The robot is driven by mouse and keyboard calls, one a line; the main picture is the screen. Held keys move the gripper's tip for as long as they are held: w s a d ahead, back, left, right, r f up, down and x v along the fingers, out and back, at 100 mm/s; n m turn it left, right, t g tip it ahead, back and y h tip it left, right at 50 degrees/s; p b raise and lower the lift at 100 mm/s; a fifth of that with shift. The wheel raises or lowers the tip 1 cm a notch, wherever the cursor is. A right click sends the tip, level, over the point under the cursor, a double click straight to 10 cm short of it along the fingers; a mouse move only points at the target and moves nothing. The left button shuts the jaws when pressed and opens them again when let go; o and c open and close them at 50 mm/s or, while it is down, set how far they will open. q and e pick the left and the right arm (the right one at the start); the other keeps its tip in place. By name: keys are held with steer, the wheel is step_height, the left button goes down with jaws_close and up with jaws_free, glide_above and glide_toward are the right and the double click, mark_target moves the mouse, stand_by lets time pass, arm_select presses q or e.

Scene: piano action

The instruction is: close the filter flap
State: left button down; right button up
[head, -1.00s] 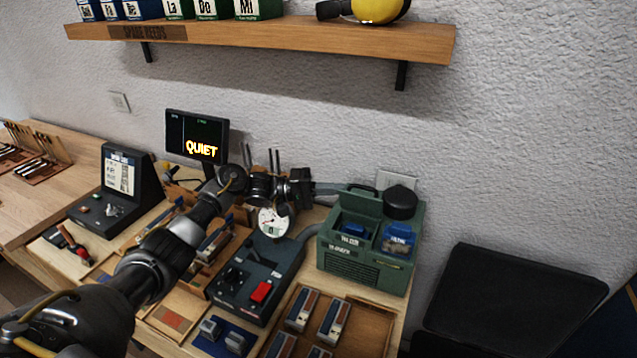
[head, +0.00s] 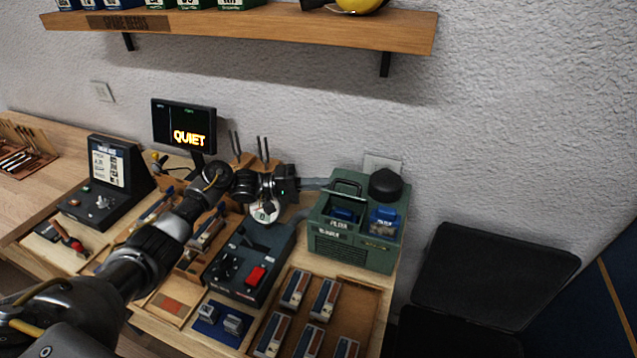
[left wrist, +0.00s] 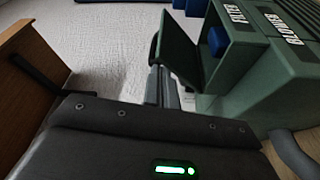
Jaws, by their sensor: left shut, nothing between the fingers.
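The green blower box (head: 352,249) stands at the back right of the bench. Its filter flap (head: 348,188) stands open, raised at the back of the filter compartment, with a blue part (head: 341,214) inside. In the left wrist view the flap (left wrist: 181,48) is tilted away from the box opening, and the blue part (left wrist: 217,41) shows behind it. My left gripper (head: 322,184) is shut and empty, reaching from the left to behind the flap. Its fingers (left wrist: 162,86) are close by the flap; I cannot tell whether they touch it. My right gripper is not in view.
A blue-lidded jar (head: 383,222) and a black cap (head: 386,184) sit on the box's right side. A gauge (head: 264,212) and a dark control unit (head: 250,264) with a red switch stand left of it. A tray (head: 368,310) of reed blocks lies in front.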

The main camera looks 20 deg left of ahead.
arm_select(q)
steer(key=shift+r, duration=0.1)
steer(key=s+d+r+b, duration=0.1)
steer(key=s+d+r, duration=0.1)
steer(key=s+r, duration=0.4)
steer(key=s+d+r+b, duration=0.1)
steer(key=s+d+r, duration=0.1)
steer(key=s+r, duration=0.4)
steer(key=shift+s+d+r, duration=0.35)
steer(key=shift+s+r, duration=0.05)
steer(key=shift+s, duration=0.25)
